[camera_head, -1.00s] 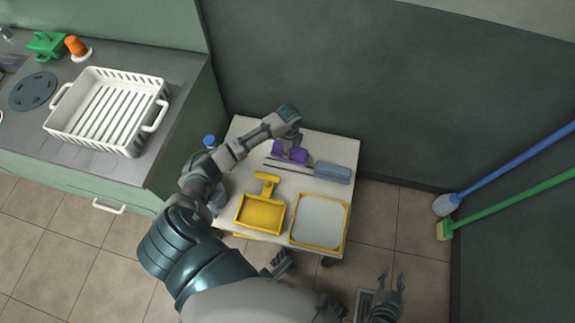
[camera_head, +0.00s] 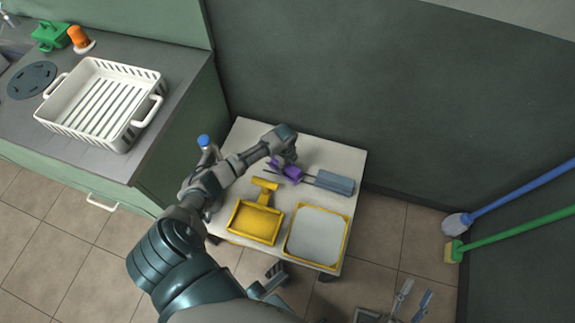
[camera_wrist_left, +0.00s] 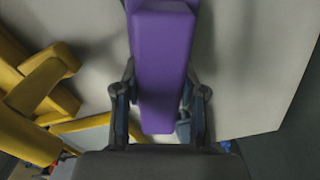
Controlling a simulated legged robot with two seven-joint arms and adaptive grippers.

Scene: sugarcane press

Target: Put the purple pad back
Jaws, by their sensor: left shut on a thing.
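The purple pad (camera_head: 286,169) is at the small white table, near its back middle. My left gripper (camera_head: 285,161) reaches down over it from the left and hides part of it. In the left wrist view the long purple pad (camera_wrist_left: 162,62) lies between the two fingers of my left gripper (camera_wrist_left: 160,98), which is shut on it. Whether the pad touches the table is unclear. My right gripper (camera_head: 409,304) is at the bottom right, away from the table, with its fingers apart and empty.
On the white table (camera_head: 335,152) are a grey-blue block (camera_head: 334,183) with thin rods, a yellow scoop-like tray (camera_head: 254,222) and a yellow-rimmed pale tray (camera_head: 317,236). A blue-capped bottle (camera_head: 204,142) stands at the left. A white rack (camera_head: 103,102) sits on the counter.

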